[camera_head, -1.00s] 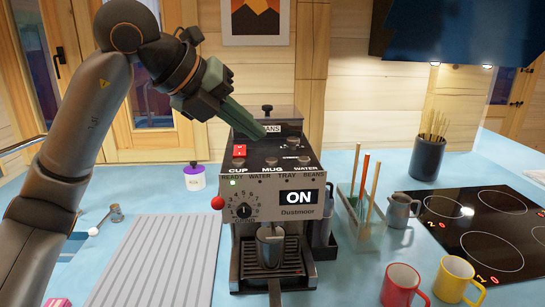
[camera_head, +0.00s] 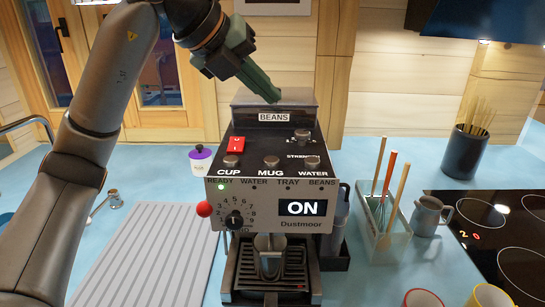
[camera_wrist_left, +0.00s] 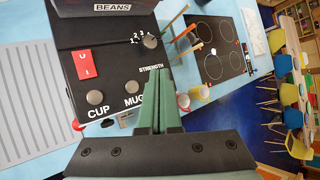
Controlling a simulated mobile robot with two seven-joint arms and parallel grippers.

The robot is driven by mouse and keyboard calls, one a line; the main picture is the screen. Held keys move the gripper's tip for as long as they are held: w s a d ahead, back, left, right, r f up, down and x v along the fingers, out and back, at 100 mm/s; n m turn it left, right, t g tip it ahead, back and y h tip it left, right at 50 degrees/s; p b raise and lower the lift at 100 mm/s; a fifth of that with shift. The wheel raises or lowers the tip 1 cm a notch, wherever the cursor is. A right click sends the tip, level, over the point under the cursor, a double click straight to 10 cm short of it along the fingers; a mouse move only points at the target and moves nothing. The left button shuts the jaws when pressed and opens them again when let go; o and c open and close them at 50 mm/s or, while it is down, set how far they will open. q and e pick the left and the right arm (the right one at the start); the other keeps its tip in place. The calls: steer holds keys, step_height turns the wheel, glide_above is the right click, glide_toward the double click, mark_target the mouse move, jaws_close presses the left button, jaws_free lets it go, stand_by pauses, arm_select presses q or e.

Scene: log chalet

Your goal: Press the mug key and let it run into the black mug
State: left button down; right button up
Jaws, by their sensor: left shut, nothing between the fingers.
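The coffee machine (camera_head: 262,188) has a lit ON display. Its round mug key (camera_head: 271,161) sits between the cup key (camera_head: 231,161) and the water key (camera_head: 313,160); the mug key (camera_wrist_left: 130,88) also shows in the left wrist view. A dark, shiny mug-like vessel (camera_head: 269,262) stands under the spout on the drip tray (camera_head: 273,285); I cannot tell its exact colour. My left gripper (camera_head: 273,96) is shut and empty, with its green fingers above the back of the machine, apart from the keys. It also shows in the left wrist view (camera_wrist_left: 163,85). My right gripper is out of view.
A red switch (camera_head: 237,144) and a strength knob (camera_head: 302,136) sit behind the keys. A utensil holder (camera_head: 386,240) and a grey jug (camera_head: 427,216) stand to the right. A red mug (camera_head: 423,298) and a yellow mug (camera_head: 488,296) are at front right. A ribbed mat (camera_head: 145,255) lies left.

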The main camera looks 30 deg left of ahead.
arm_select(q)
steer(key=shift+f, duration=0.1)
steer(key=b, duration=0.7)
glide_toward(276, 158)
steer(key=w+f, duration=0.1)
steer(key=w+d+f, duration=0.1)
steer(key=w, duration=0.1)
steer(key=w+d, duration=0.1)
steer(key=shift+w+f, duration=0.4)
steer(key=shift+f, duration=0.1)
stand_by(0.9)
steer(key=shift+f, duration=0.3)
steer(key=shift+f+b, duration=0.6)
steer(key=shift+f, duration=0.05)
stand_by(0.7)
steer(key=shift+r, duration=0.1)
steer(key=shift+r+p, duration=1)
